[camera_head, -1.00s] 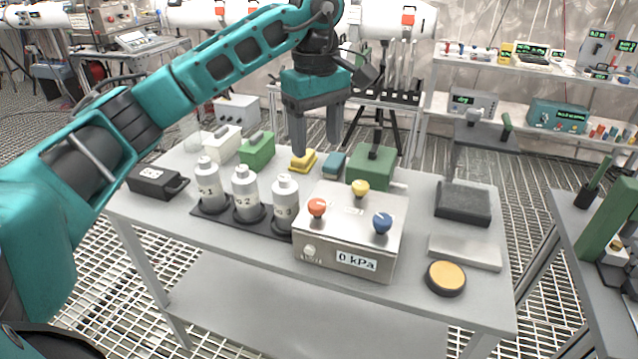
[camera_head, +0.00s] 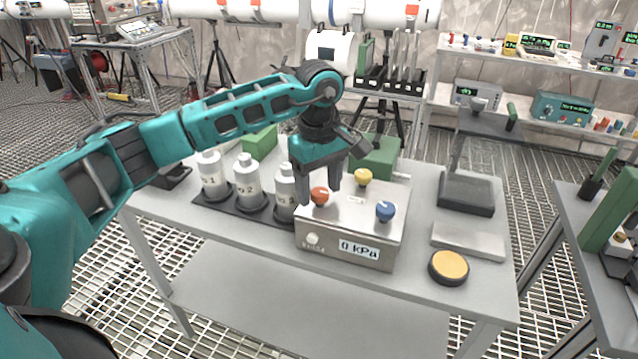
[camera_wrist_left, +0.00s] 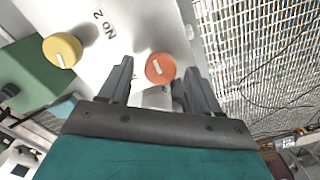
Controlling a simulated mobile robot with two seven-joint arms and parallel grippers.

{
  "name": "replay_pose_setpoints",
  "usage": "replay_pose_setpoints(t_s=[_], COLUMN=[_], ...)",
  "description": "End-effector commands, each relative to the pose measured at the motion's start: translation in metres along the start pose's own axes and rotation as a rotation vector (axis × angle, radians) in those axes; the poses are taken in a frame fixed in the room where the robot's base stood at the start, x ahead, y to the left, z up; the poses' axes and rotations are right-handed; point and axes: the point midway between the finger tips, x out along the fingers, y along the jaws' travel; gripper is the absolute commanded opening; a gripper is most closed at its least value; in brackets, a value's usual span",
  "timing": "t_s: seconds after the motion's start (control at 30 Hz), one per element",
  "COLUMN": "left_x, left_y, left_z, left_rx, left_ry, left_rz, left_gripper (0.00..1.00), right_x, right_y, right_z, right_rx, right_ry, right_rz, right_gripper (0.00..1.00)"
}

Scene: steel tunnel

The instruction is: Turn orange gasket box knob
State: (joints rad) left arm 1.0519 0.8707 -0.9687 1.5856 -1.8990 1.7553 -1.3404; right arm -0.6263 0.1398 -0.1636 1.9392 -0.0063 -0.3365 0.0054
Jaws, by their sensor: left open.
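The gasket box (camera_head: 352,240) is a metal box on the table with a display reading 0 kPa. On its top are the orange knob (camera_head: 320,196), a yellow knob (camera_head: 363,177) and a blue knob (camera_head: 385,211). My left gripper (camera_head: 320,197) points down over the orange knob, its fingers open at either side of it in the head view. In the left wrist view the orange knob (camera_wrist_left: 160,68) lies between the open fingertips (camera_wrist_left: 160,75), with a white line mark on it. I cannot tell whether the fingers touch it. The yellow knob (camera_wrist_left: 62,50) is to the left there. My right gripper is not seen.
Several grey bottles (camera_head: 247,182) stand in a black holder left of the box. A green box (camera_head: 375,157) is behind it. A black stand (camera_head: 466,190) and a yellow-topped round pad (camera_head: 448,265) are on the right.

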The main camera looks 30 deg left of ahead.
Motion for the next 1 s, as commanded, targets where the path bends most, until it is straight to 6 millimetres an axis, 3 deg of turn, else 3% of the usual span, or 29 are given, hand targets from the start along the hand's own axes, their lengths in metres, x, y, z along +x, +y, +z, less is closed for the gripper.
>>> replay_pose_setpoints(t_s=[0.17,0.73,1.0], left_x=[0.0,-0.0004,-0.0007], left_y=[0.0,0.0001,-0.0001], left_z=[0.0001,0.0001,0.0001], left_rx=[0.0,0.0,-0.026], left_ry=[0.0,0.0,0.0], left_rz=[0.0,0.0,0.0], left_gripper=[0.62,0.08,0.07], right_x=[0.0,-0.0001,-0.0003], right_y=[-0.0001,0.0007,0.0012], right_z=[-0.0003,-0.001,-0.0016], right_rx=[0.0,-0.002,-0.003], right_ry=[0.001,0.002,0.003], right_rz=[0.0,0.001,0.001], right_gripper=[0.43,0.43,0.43])
